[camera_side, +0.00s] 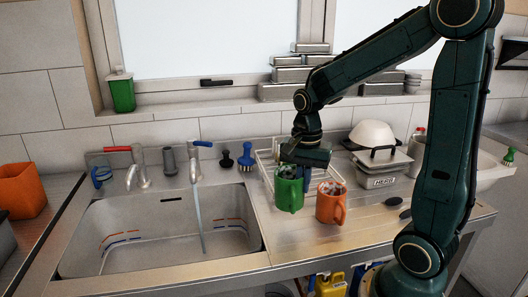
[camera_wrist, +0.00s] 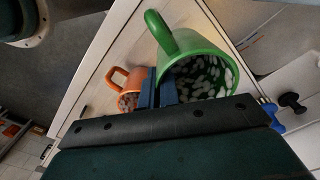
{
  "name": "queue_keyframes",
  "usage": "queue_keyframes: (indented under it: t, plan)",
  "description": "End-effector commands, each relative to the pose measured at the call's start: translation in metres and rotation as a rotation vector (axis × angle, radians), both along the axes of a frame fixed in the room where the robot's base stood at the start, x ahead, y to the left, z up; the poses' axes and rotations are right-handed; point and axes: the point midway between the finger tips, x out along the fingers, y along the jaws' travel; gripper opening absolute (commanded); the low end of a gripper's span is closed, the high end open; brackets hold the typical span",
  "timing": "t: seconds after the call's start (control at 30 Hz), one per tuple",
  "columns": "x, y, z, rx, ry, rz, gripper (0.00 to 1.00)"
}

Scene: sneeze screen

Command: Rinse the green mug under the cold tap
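The green mug (camera_side: 289,192) is at the right of the sink, beside the orange mug. In the wrist view the green mug (camera_wrist: 200,62) looks large and close, with dark and white speckled contents and its handle at upper left. My gripper (camera_wrist: 159,88) has its two blue fingers close together at the mug's rim, one seemingly inside and one outside, shut on the wall. In the side view my gripper (camera_side: 303,160) is over the mug and hides part of its rim. Whether the mug touches the counter is unclear. The blue-levered tap (camera_side: 195,152) runs a water stream into the sink.
The orange mug (camera_side: 331,204) stands just right of the green one. The sink basin (camera_side: 160,240) is open at left. A red-levered tap (camera_side: 136,165), brushes (camera_side: 245,157), a dish rack (camera_side: 265,167) and a grey lidded box (camera_side: 381,172) stand along the back.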

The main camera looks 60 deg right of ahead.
Motion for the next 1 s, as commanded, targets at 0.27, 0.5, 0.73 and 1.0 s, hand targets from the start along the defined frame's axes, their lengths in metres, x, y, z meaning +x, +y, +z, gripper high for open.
queue_keyframes:
  t: [0.27,0.5,0.73,1.0]
  plan:
    - [0.0,0.0,0.017,-0.001,-0.002,0.0,0.0]
    - [0.001,0.0,0.03,-0.001,-0.003,0.0,0.0]
    - [0.0,0.0,0.038,-0.001,-0.002,0.0,0.0]
    - [0.0,0.0,0.038,-0.001,-0.002,0.0,0.0]
